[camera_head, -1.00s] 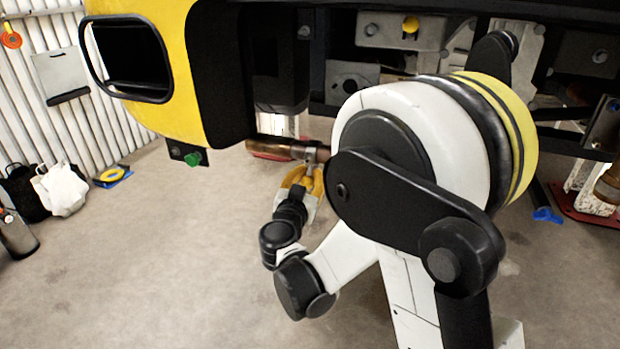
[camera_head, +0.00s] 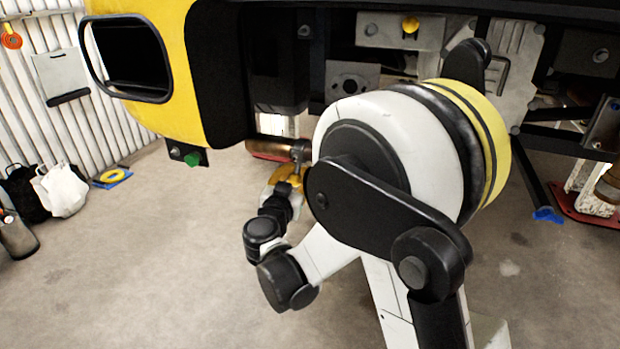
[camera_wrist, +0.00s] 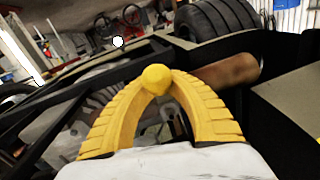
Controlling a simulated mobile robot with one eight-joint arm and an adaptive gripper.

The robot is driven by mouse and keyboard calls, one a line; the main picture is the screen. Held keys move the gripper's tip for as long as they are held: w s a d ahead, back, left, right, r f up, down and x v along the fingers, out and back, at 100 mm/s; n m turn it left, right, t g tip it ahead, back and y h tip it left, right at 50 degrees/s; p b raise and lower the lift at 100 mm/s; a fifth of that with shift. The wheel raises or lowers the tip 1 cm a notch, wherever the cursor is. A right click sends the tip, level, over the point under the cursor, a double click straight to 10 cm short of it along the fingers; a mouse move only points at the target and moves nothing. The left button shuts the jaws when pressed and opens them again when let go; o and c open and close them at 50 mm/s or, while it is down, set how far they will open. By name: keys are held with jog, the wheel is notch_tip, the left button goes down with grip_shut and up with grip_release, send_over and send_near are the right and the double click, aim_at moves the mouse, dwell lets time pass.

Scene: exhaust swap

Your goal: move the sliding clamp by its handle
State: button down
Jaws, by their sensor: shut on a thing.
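A brown exhaust pipe (camera_head: 268,145) runs under the yellow vehicle in the head view; it also shows in the wrist view (camera_wrist: 232,72). The grey sliding clamp (camera_head: 299,150) sits around the pipe, with its handle reaching down to my gripper (camera_head: 291,174). In the wrist view the yellow fingers of my gripper (camera_wrist: 157,88) come together on the round yellow knob of the handle (camera_wrist: 157,77). My gripper is shut on this handle, just below the pipe. The clamp is not clear in the wrist view, and my arm hides the pipe's right part in the head view.
The yellow vehicle body (camera_head: 165,110) with a green knob (camera_head: 192,159) hangs at the left. Dark frame beams cross above and right. A red stand (camera_head: 583,203) is at the far right. Bags (camera_head: 60,188) lie by the left wall. The floor below is clear.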

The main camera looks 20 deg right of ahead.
jog(key=shift+w+a+f, duration=0.1)
jog(key=shift+w+a, duration=0.45)
jog(key=shift+a, duration=0.3)
jog(key=shift+w+a, duration=0.55)
jog(key=shift+a, duration=0.3)
jog(key=shift+w+a, duration=0.1)
jog(key=shift+a, duration=0.1)
jog(key=c, duration=1.1)
grip_release()
jog(key=shift+a, duration=0.1)
jog(key=shift+o, duration=0.2)
jog(key=b+v, duration=0.1)
jog(key=v, duration=0.9)
jog(key=shift+s, duration=0.35)
